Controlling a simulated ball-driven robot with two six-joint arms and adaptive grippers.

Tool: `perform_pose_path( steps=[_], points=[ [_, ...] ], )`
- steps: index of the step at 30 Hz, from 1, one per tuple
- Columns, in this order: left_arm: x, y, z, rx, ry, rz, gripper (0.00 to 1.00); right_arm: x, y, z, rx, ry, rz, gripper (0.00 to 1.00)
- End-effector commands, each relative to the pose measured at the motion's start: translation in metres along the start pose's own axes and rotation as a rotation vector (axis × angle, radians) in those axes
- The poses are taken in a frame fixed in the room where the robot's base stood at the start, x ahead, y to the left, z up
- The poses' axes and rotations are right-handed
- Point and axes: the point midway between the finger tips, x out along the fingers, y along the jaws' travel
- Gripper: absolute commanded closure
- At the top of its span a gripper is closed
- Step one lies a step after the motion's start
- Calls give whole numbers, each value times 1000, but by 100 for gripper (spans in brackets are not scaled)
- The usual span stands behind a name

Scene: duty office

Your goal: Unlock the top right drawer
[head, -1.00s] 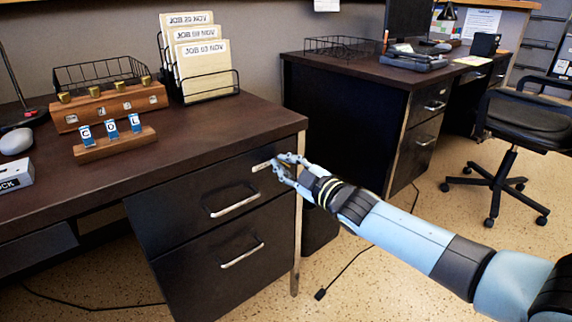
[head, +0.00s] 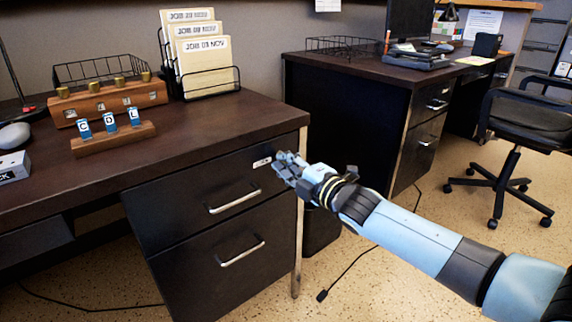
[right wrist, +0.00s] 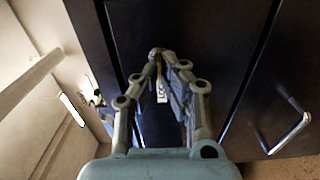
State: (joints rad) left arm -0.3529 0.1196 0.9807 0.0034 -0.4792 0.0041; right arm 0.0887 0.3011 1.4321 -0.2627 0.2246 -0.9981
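The top right drawer (head: 190,201) is dark, shut, and has a silver handle (head: 235,199). A small white label (head: 262,162) sits near its upper right corner. My right gripper (head: 280,163) is at the drawer front, just right of the label. In the right wrist view its fingertips (right wrist: 160,54) come together around the end of a thin brass-coloured piece (right wrist: 157,74), which looks like a key. A white lettered tag (right wrist: 161,97) shows between the fingers. The lock face is hidden behind the fingertips. My left gripper is not in view.
A lower drawer (head: 215,262) is shut below. A second desk (head: 340,110) and an office chair (head: 525,125) stand to the right.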

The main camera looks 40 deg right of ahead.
Motion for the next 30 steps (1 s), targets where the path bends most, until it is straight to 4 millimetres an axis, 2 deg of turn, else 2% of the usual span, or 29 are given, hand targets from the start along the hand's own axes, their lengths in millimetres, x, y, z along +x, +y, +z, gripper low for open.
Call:
perform_pose_path(
  steps=[17,18,22,30],
  points=[
    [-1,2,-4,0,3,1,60,-1,-2,0,-32,-1,-3,100],
    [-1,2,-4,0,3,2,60,-1,-2,0,-32,-1,-3,92],
    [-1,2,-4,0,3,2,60,0,-2,0,-31,-1,-3,75],
    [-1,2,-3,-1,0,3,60,-1,-1,0,-31,0,-1,74]
  ],
)
